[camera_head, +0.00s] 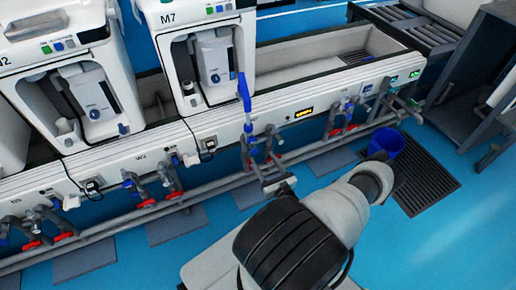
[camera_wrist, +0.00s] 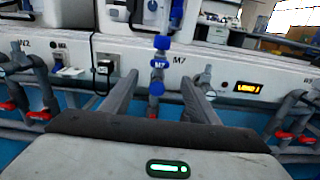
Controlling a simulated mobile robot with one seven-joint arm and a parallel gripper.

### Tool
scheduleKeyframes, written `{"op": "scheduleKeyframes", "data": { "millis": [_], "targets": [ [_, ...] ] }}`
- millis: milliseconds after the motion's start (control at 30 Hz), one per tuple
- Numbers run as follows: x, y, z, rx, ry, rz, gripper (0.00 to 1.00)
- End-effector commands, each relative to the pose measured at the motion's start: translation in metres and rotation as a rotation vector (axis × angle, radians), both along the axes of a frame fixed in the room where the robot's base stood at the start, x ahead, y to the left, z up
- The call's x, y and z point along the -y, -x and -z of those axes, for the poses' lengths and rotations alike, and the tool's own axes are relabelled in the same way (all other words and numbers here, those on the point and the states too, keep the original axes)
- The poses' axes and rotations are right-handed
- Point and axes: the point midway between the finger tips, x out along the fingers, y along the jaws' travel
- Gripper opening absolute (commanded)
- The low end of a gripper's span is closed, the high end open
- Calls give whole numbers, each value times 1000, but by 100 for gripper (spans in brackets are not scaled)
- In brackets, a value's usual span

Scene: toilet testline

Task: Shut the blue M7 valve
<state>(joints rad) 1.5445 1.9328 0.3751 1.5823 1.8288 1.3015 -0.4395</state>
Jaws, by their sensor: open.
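The blue M7 valve (camera_head: 244,92) is on the white bench front below the machine marked M7, with its blue part pointing up. In the wrist view the valve (camera_wrist: 157,64) carries a small M7 label and lies ahead, between my two fingers in the picture. In the head view my gripper (camera_head: 279,184) is low in front of the bench, below and right of the blue valve. I see no contact with the valve.
Grey pipes with red-handled valves (camera_head: 172,195) run along the bench front on both sides.

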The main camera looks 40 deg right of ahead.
Motion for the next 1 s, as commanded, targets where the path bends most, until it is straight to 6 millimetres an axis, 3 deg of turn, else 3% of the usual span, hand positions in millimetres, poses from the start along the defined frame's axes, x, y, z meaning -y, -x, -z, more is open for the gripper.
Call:
{"op": "scheduleKeyframes", "data": {
  "millis": [200, 400, 1000],
  "targets": [
    [-11, 46, -1, -2, -2, 2, 55],
    [-16, 68, 0, 0, -1, 1, 55],
    [-17, 71, 0, 0, 0, 0, 55]
  ]
}}
